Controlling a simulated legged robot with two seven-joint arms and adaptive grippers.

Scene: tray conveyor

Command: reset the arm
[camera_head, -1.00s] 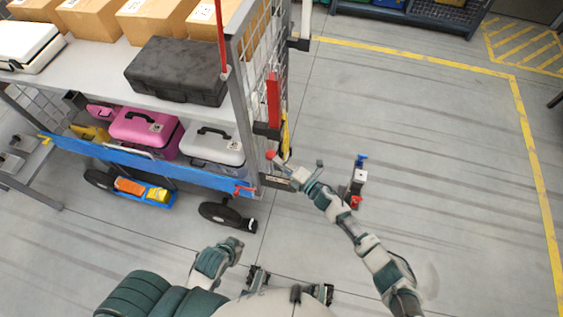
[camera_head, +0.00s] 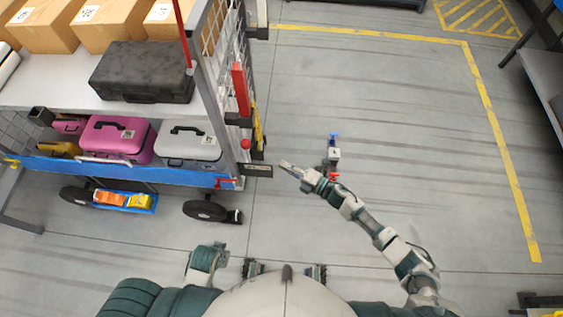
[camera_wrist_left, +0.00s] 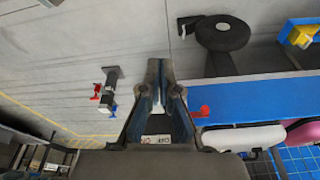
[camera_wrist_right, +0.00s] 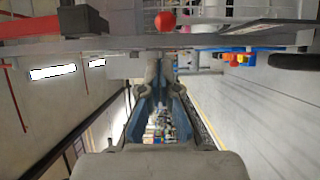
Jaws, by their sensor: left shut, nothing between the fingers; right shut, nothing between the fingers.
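My right gripper (camera_head: 284,166) reaches in from the right in the head view. It is shut and empty, just right of the cart's corner post and apart from the red knob (camera_head: 245,143). The right wrist view shows its closed fingers (camera_wrist_right: 158,65), with the red knob (camera_wrist_right: 165,20) beyond them. My left gripper (camera_wrist_left: 161,66) is shut and empty in the left wrist view, pointing over the floor near the cart's blue edge. In the head view my left arm is low at the left, and I cannot make out its fingertips.
The cart (camera_head: 130,176) carries boxes, a black case (camera_head: 143,72), a pink case (camera_head: 117,140) and a silver case (camera_head: 188,146). A small stand with blue and red parts (camera_head: 333,154) stands on the floor beyond my right forearm. Open floor lies to the right, inside yellow lines.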

